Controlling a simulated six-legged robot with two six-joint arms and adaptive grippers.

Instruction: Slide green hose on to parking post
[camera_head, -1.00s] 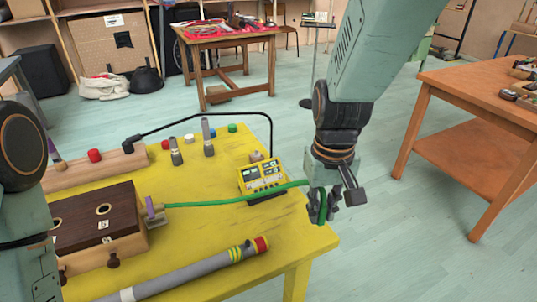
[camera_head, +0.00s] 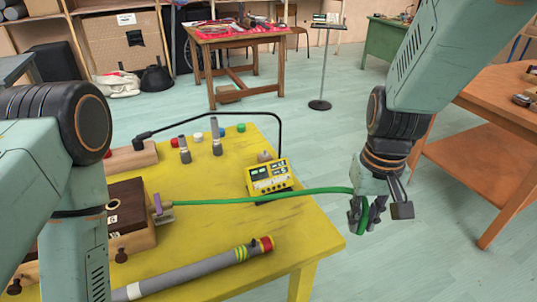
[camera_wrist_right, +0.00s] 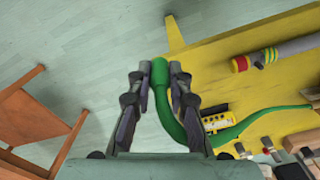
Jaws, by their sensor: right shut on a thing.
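The green hose (camera_head: 260,198) runs from a purple-and-grey fitting (camera_head: 158,206) beside the dark-topped wooden box, across the yellow table, to my right gripper (camera_head: 366,217). That gripper is shut on the hose near its end, past the table's right edge. In the right wrist view the hose end (camera_wrist_right: 160,78) sits between the fingers and the hose curves away to the right. Two upright grey posts (camera_head: 184,150) and (camera_head: 216,136) stand towards the table's back; I cannot tell which one is the parking post. My left arm shows at left, but its gripper is out of view.
A yellow meter box (camera_head: 268,177) stands under the hose's back side. A grey tube with a red end (camera_head: 190,272) lies along the front. Coloured caps stand near the posts, and a black bent rod (camera_head: 280,125) arches behind.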

